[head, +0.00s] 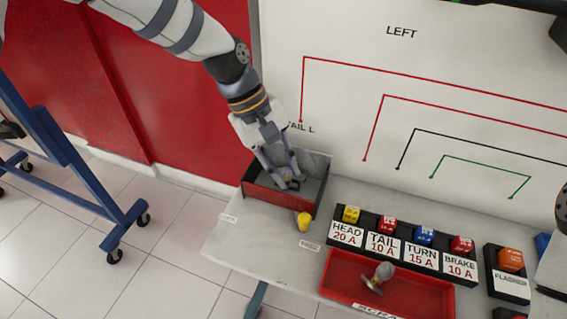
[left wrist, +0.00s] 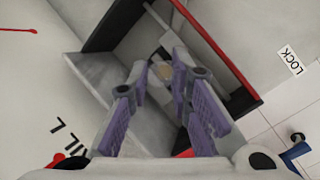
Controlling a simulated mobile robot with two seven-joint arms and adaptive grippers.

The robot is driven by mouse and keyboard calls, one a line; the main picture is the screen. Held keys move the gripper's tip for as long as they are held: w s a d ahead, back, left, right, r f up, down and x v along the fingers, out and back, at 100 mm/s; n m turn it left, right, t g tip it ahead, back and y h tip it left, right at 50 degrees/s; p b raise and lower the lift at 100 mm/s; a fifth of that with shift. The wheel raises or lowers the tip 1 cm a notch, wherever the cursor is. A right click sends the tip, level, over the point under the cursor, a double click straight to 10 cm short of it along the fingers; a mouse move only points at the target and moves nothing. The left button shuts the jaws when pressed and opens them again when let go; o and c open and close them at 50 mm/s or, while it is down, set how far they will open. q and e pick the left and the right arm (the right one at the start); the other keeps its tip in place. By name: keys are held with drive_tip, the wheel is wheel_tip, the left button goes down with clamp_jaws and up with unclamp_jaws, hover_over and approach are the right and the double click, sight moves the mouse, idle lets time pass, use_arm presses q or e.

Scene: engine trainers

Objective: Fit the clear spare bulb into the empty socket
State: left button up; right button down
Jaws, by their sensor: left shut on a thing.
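My left gripper (head: 287,184) reaches down into the open lamp housing (head: 270,197) with the red front, under the TAIL L lettering. In the left wrist view, the fingers (left wrist: 163,72) are closed in on a small pale round thing at their tips, which I take as the clear spare bulb (left wrist: 165,73). It is mostly hidden by the fingers. The socket inside the housing is hidden too, so I cannot tell whether the bulb touches it or sits in it. My right gripper is not in view.
A yellow bulb (head: 304,222) lies on the bench in front of the housing. A red tray (head: 436,296) holds a greyish bulb (head: 384,271). A rack of labelled fuses (head: 402,250) and a flasher block (head: 511,285) stand to the right. The wiring panel (head: 450,120) rises behind.

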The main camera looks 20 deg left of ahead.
use_arm(q)
drive_tip(key=shift+f, duration=0.15)
drive_tip(key=o, duration=1.4)
drive_tip(key=shift+r+p, duration=0.5)
drive_tip(key=shift+r, duration=0.9)
drive_tip(key=shift+r+p, duration=0.7)
drive_tip(key=shift+r, duration=2)
drive_tip(key=shift+f, duration=0.1)
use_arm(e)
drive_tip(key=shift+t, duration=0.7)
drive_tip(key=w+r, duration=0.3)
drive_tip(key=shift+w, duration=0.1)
